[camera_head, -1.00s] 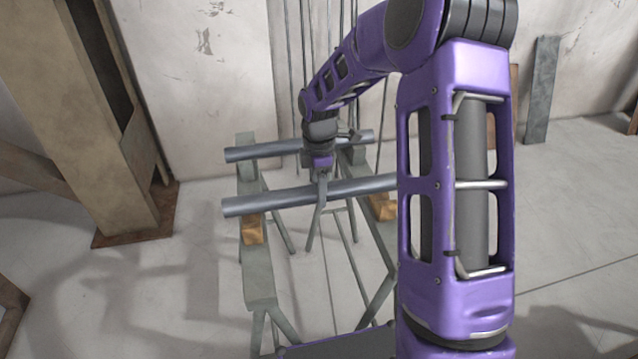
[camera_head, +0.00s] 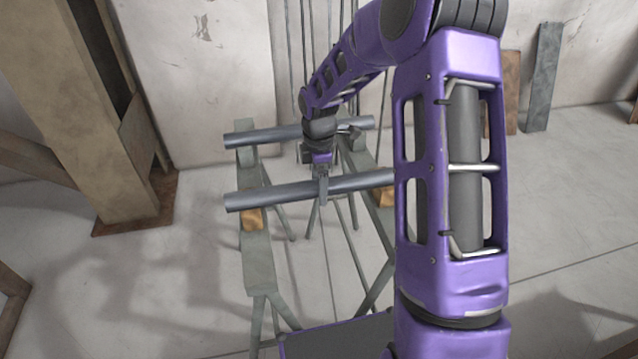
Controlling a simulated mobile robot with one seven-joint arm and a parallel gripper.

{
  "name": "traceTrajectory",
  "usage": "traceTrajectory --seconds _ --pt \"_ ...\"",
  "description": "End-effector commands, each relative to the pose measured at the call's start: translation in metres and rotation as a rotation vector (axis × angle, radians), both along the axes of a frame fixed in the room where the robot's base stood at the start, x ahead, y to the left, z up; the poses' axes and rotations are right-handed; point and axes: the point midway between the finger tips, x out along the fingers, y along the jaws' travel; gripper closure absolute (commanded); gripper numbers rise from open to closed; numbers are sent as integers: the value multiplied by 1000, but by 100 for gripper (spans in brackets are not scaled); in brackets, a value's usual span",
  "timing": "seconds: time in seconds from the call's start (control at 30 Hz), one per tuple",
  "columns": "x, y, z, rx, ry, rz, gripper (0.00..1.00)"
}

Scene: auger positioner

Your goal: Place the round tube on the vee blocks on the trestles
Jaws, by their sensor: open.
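A grey round tube (camera_head: 275,195) lies across the two trestles, in front of a second, similar tube (camera_head: 275,136). Wooden blocks show under the near tube on the left trestle (camera_head: 252,219) and the right trestle (camera_head: 383,195). Their vee notches are hidden, so I cannot tell whether the tube is fully seated. My gripper (camera_head: 322,188) is open at the middle of the near tube, with a finger in front of it. My arm hides the near tube's right end.
The left trestle beam (camera_head: 259,270) runs towards me. A brown steel column (camera_head: 125,180) stands at left. A wall (camera_head: 215,75) and thin upright rods are behind. Boards lean at the right, and the floor there (camera_head: 570,220) is open.

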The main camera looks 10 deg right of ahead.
Motion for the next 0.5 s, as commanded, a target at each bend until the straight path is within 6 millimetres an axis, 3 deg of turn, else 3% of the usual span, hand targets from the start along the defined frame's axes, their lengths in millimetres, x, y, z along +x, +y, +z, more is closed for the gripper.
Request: traceTrajectory --seconds 0.23,0.5 --pt "1 0 18 -1 -3 -1 11" --pt "1 -1 77 -1 -4 -1 11"
